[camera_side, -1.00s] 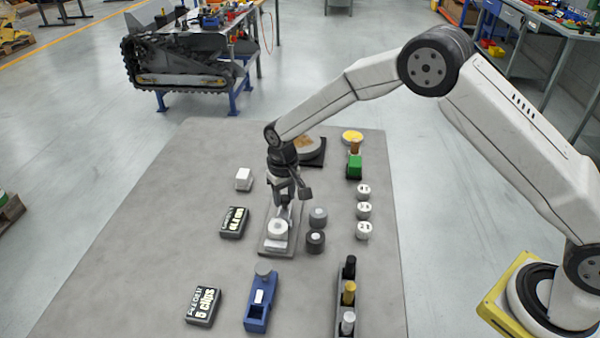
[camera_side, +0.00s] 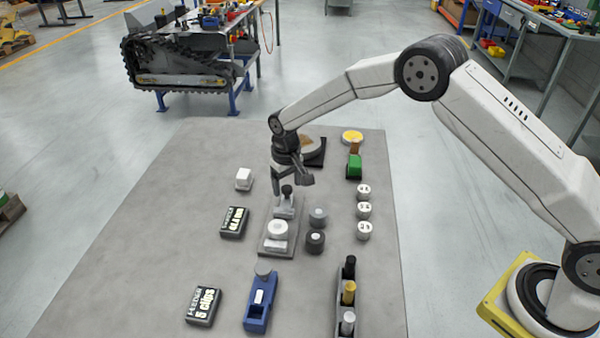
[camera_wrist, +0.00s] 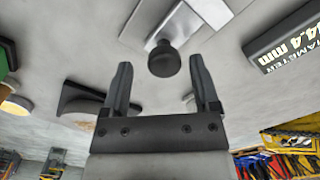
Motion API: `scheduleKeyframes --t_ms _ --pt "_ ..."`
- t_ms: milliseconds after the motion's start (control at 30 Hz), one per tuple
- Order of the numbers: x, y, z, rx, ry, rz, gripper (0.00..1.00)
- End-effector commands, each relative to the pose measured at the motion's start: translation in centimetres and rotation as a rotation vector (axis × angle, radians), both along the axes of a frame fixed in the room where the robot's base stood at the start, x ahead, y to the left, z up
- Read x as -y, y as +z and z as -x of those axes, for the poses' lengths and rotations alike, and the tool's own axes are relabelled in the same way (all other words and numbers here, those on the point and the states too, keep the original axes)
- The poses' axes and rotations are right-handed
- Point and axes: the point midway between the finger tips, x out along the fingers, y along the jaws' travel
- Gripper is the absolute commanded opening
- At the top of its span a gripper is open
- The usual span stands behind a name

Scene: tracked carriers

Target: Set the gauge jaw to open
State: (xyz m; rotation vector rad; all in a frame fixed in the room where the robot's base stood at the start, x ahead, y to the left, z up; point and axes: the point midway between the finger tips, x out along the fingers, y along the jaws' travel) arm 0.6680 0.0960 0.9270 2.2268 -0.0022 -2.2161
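The gauge is a grey base plate (camera_side: 270,250) with a round white part (camera_side: 278,229) on it. Its light grey sliding jaw (camera_side: 283,209), topped by a black knob (camera_side: 287,190), sits at the far end of the plate, behind the white part. My gripper (camera_side: 291,181) is above the knob, pointing down, open and empty. In the wrist view the two fingers (camera_wrist: 160,64) are spread apart, with the black knob (camera_wrist: 164,60) beyond them and part of the jaw behind it. Any exact gap between jaw and white part is too small to tell.
Two grey round parts (camera_side: 317,228) stand right of the gauge, a label box (camera_side: 234,222) left. A blue fixture (camera_side: 258,313) and a clips label box (camera_side: 203,306) are nearer. White cylinders (camera_side: 363,210) and a rack (camera_side: 340,315) stand right. The mat's left side is clear.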

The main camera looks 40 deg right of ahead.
Motion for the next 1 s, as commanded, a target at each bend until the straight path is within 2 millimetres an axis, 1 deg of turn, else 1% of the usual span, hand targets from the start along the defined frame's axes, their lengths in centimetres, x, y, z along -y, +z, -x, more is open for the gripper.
scheduleKeyframes --t_ms 233,367,567,800,900,1000 --pt "-0.1 0.1 0.1 -0.003 0.001 -0.001 0.78" --pt "-0.1 0.6 0.1 -0.002 0.001 -0.001 0.78" --pt "-0.1 2.6 0.1 -0.001 0.001 -0.001 0.78" --pt "-0.1 5.7 0.1 -0.001 0.0 -0.001 0.78" --pt "-0.1 6.8 0.0 0.0 0.0 -0.001 0.78" --pt "0.0 7.4 0.1 -0.001 0.0 0.0 0.78"
